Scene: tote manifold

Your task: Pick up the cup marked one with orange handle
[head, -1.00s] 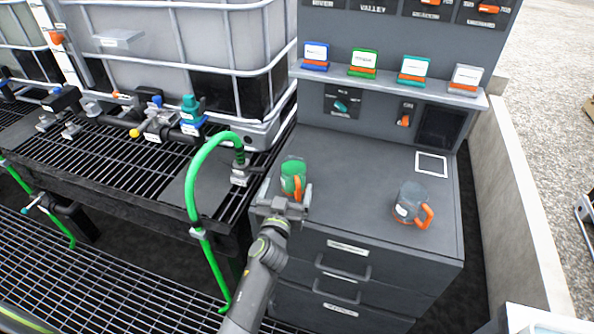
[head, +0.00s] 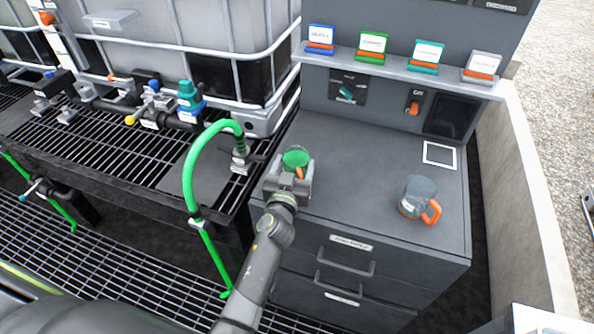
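A cup with green contents or tint and an orange handle (head: 296,158) stands at the left edge of the grey cabinet top, its handle facing my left arm. My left gripper (head: 291,178) is at this cup, with its fingers apart on either side of the handle and overlapping the cup's lower part. Whether the fingers touch it is not clear. A second, greyish clear cup (head: 419,189) with an orange handle stands on the right of the cabinet top. Its label is too small to read, and no number is legible on either cup. My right gripper is not in view.
The cabinet top (head: 365,185) is clear between the cups. A white square outline (head: 439,155) lies at its back right. A shelf (head: 400,68) with several coloured label cards overhangs the back. A green hose (head: 187,180) arches close left of my arm.

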